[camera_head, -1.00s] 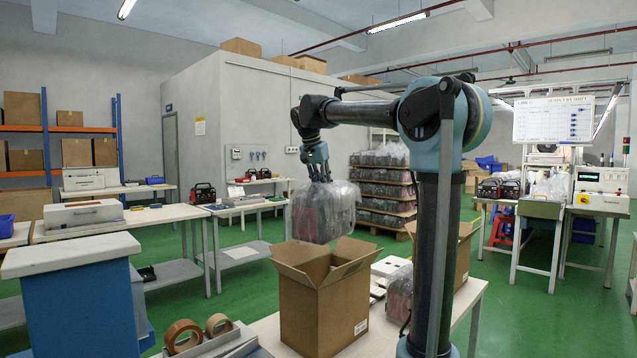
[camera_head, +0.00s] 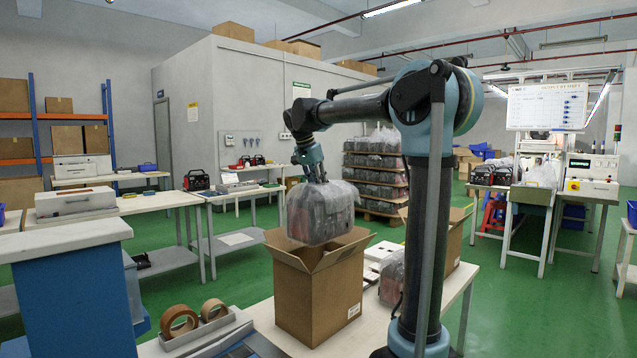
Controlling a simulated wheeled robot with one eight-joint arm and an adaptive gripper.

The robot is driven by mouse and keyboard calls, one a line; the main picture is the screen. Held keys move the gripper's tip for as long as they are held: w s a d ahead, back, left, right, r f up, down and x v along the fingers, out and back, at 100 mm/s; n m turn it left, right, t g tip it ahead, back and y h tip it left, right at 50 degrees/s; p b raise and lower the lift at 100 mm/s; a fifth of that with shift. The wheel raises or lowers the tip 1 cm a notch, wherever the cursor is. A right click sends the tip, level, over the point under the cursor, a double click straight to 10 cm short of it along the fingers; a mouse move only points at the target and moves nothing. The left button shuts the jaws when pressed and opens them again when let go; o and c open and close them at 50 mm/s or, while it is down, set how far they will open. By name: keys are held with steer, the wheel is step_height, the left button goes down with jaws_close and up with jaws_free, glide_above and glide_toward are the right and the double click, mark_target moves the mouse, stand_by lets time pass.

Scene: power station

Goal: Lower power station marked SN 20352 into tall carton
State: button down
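My gripper (camera_head: 314,178) is closed on the top of a plastic-wrapped power station (camera_head: 322,214), dark grey with a reddish side. The power station hangs upright over the open tall carton (camera_head: 318,298). Its lower edge is around the height of the carton's raised flaps, and it hides part of the opening. I cannot tell whether it touches a flap. The fingertips are partly hidden by the wrap, and no serial number is readable. The carton stands on the table with its flaps spread outward.
Tape rolls (camera_head: 180,320) sit in a holder left of the carton. A blue cabinet (camera_head: 75,300) stands at the left. The table's right front corner is bare.

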step_height(320, 180, down, 31)
stand_by(2.8)
steer(key=c, duration=1.3)
jaws_free()
steer(key=shift+c, duration=0.2)
steer(key=shift+f, duration=0.1)
steer(key=shift+r, duration=11.05)
steer(key=shift+s+d, duration=0.1)
